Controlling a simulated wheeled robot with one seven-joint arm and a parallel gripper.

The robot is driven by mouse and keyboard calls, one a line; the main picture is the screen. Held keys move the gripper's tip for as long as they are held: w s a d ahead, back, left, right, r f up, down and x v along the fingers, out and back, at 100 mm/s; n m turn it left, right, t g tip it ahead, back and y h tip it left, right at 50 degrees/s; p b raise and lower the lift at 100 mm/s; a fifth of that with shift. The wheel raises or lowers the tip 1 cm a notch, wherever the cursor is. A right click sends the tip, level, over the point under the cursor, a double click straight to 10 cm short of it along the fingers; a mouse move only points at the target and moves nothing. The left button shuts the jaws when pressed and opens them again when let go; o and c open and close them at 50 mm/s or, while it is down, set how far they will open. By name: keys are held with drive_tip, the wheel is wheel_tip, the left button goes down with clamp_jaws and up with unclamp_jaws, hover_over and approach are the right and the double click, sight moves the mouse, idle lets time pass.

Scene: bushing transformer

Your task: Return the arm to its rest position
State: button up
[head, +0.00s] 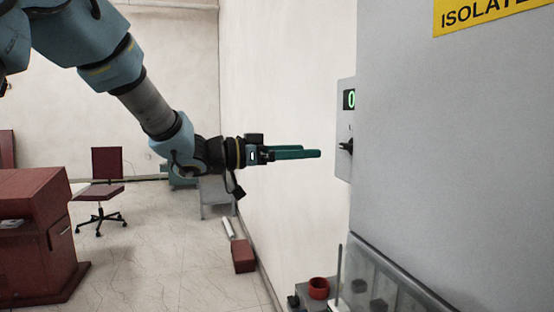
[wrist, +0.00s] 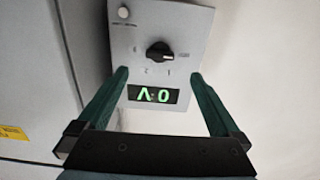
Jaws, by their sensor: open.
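My arm reaches in from the upper left in the head view. My gripper (head: 318,153), with long green fingers, points right toward a grey control panel (head: 344,168) and stops short of it. In the wrist view my gripper (wrist: 160,82) is open, its fingers spread apart with nothing between them. Beyond them is the panel (wrist: 190,40), with a black rotary knob (wrist: 160,52), a green lit display (wrist: 153,95) and a round pale button (wrist: 124,12). The knob also shows side-on in the head view (head: 346,146).
A tall grey cabinet (head: 450,150) with a yellow sign (head: 485,14) fills the right. Below it are a clear-sided bin (head: 385,275) and a red cup (head: 318,288). A red desk (head: 40,235) and chair (head: 105,175) stand left. Open floor (head: 165,250) lies between.

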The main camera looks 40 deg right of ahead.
drive_tip(key=w+a+f+n+t+y, duration=0.3)
drive_tip(key=w+a+f+n+t, duration=0.2)
drive_tip(key=w+a+t, duration=0.45)
drive_tip(key=w+a+f+n+t+y, duration=0.2)
drive_tip(key=w+a+f+n+t, duration=0.4)
drive_tip(key=w, duration=0.6)
drive_tip(key=w+a+f+n+y, duration=0.15)
drive_tip(key=a+f+y, duration=0.25)
drive_tip(key=a, duration=0.4)
drive_tip(key=a+f+n+y, duration=0.3)
drive_tip(key=a, duration=0.6)
drive_tip(key=s+a+f+n+g+y, duration=0.2)
drive_tip(key=s+a+f+g, duration=0.1)
drive_tip(key=s+a, duration=0.5)
drive_tip(key=s+a+f+n+g+y, duration=0.2)
drive_tip(key=s+a+f+n+g, duration=0.1)
drive_tip(key=s+a+f, duration=0.3)
drive_tip(key=s+a+g+b, duration=0.1)
drive_tip(key=s+a, duration=0.1)
drive_tip(key=a, duration=0.1)
drive_tip(key=shift+s+a+f+y, duration=0.15)
drive_tip(key=shift+y, duration=0.15)
drive_tip(key=shift+g, duration=0.25)
drive_tip(key=shift+c, duration=0.2)
